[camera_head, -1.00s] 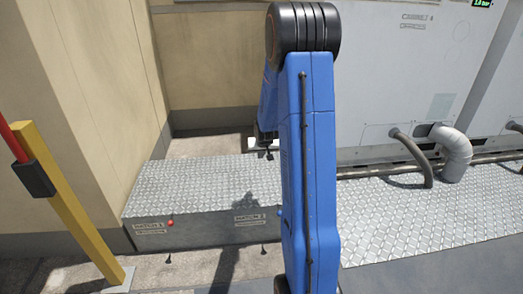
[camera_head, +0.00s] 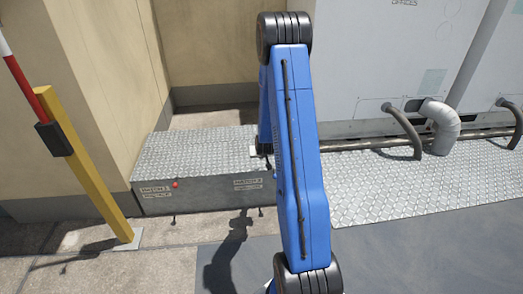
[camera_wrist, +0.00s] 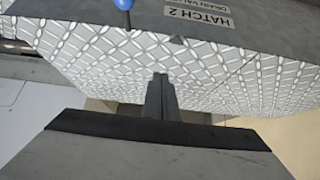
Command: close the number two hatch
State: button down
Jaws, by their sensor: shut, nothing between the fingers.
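A low box with a diamond-plate top (camera_head: 195,152) stands against the wall in the head view. Its grey front has a hatch 1 label (camera_head: 154,190) at left and a hatch 2 label (camera_head: 248,182) at right. The label of hatch 2 (camera_wrist: 198,16) is readable at the top of the wrist view, with a blue knob (camera_wrist: 123,4) left of it. My gripper (camera_wrist: 160,82) is shut and empty, in front of the diamond plate; I cannot tell whether it touches. My arm hides the box's right end in the head view. How far hatch 2 stands open is unclear.
A red knob (camera_head: 175,184) sits by the hatch 1 label. A yellow post (camera_head: 85,185) with a red and white bar stands at left. Grey pipes (camera_head: 440,128) and a cabinet (camera_head: 375,60) stand at right. The plate walkway (camera_head: 430,190) and grey floor are clear.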

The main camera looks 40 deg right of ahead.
send_near(261, 169)
jog(key=shift+x, duration=2.45)
jog(key=s+a, duration=0.5)
jog(key=s, duration=0.3)
jog(key=shift+r, duration=0.25)
